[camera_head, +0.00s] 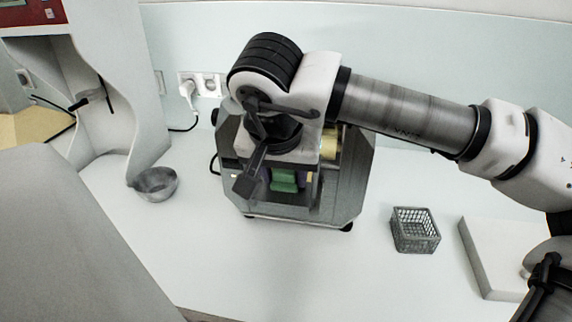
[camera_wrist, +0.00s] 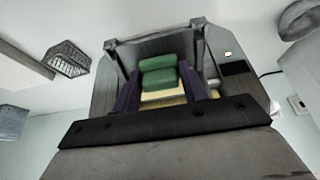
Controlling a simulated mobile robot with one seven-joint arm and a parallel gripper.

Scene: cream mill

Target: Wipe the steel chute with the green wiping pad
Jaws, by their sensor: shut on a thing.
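The green wiping pad (camera_head: 284,180) is at the front opening of the grey mill (camera_head: 345,185), below my wrist. It shows as two green rolls in the wrist view (camera_wrist: 160,79). My gripper (camera_wrist: 160,92), with dark purple fingers on both sides of the pad, is shut on it. A grey steel surface with upright side pieces, which looks like the chute (camera_wrist: 150,48), lies just beyond the pad in the wrist view. My arm hides much of it in the head view. I cannot tell whether the pad touches the steel.
A metal bowl (camera_head: 155,184) stands left of the mill. A grey wire basket (camera_head: 414,230) and a white slab (camera_head: 492,255) stand to its right. A wall socket with a white plug (camera_head: 190,90) is behind. The white counter in front of the mill is clear.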

